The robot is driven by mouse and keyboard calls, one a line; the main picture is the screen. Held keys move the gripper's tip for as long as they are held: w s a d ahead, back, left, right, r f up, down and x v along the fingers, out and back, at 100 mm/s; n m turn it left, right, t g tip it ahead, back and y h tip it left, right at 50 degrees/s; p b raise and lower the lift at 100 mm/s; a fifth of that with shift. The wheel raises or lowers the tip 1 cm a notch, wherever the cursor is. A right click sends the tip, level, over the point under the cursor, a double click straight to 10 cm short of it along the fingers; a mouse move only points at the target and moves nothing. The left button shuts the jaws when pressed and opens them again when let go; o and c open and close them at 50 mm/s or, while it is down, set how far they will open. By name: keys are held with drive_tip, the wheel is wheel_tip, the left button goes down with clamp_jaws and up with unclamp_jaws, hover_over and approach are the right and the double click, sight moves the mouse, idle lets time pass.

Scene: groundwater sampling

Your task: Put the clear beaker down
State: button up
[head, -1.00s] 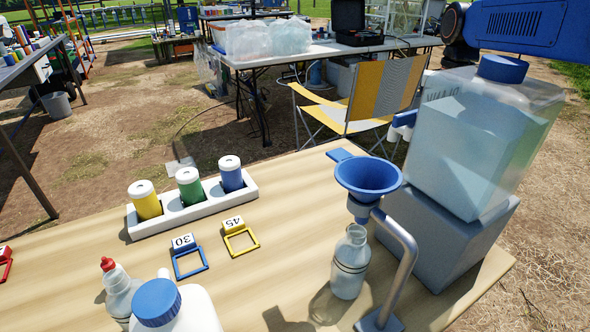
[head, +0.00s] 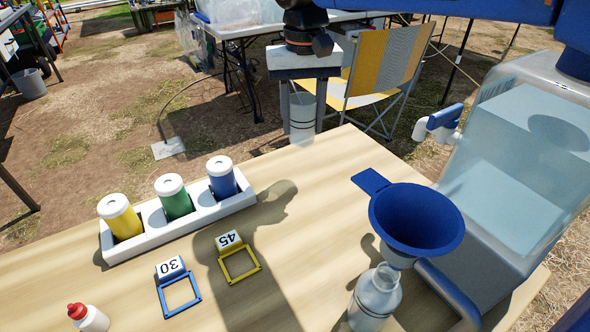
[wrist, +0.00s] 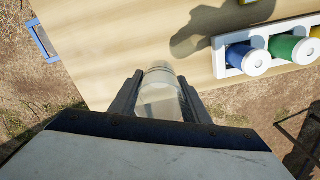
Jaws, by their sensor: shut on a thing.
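My gripper (head: 303,101) hangs fingers down just past the far edge of the wooden table in the head view. It is shut on the clear beaker (head: 303,127), which is upright between the fingers with faint dark lines around it. In the wrist view the beaker (wrist: 159,97) shows between the two dark fingers (wrist: 160,100), over the table's edge. The wooden table top (head: 300,230) lies on the near side of the beaker.
A white rack (head: 180,224) holds yellow, green and blue capped bottles. Blue (head: 180,295) and yellow (head: 239,263) square frames carry tags 30 and 45. A blue funnel (head: 416,222) sits above a clear bottle (head: 374,300). A large tank (head: 520,150) with a tap stands right. The table's middle is clear.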

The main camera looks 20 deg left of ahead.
drive_tip(key=shift+s+a, duration=0.1)
drive_tip(key=shift+a, duration=0.05)
drive_tip(key=shift+f, duration=4.85)
drive_tip(key=shift+f, duration=0.2)
drive_tip(key=o, duration=1)
drive_tip(key=shift+r, duration=0.1)
